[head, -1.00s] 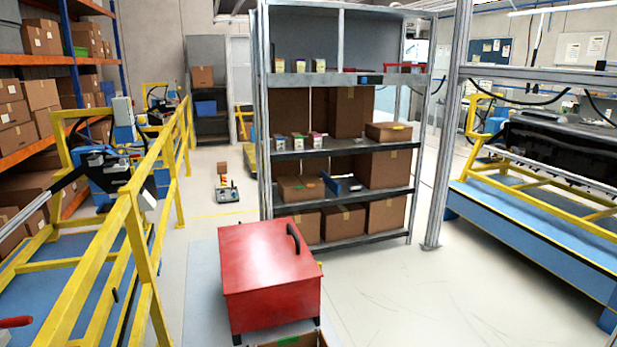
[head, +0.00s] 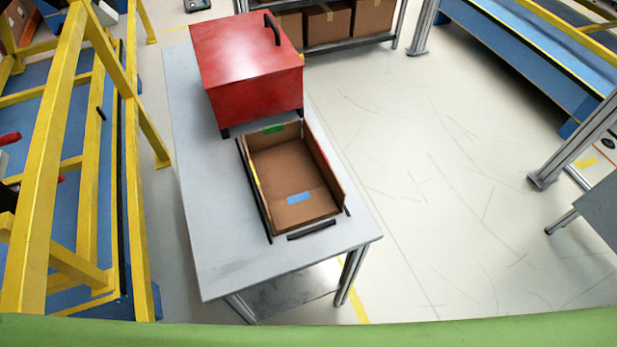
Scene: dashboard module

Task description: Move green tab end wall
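An open cardboard box (head: 290,185) sits on the light grey table in the head view. Its far end wall (head: 272,137) carries a green tab (head: 274,129) at the top edge and looks roughly upright. A yellow strip shows along the left side and a red one along the right side wall (head: 325,170). A blue patch (head: 299,198) lies towards the near end of the box. Black rails or handles run beside the box. Neither of my grippers is in view.
A red lidded case (head: 247,65) with a black handle stands just behind the box. The grey table (head: 220,255) is bare to the left and in front. Yellow railing (head: 50,160) runs along the left. A shelf with cartons stands beyond; open floor lies right.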

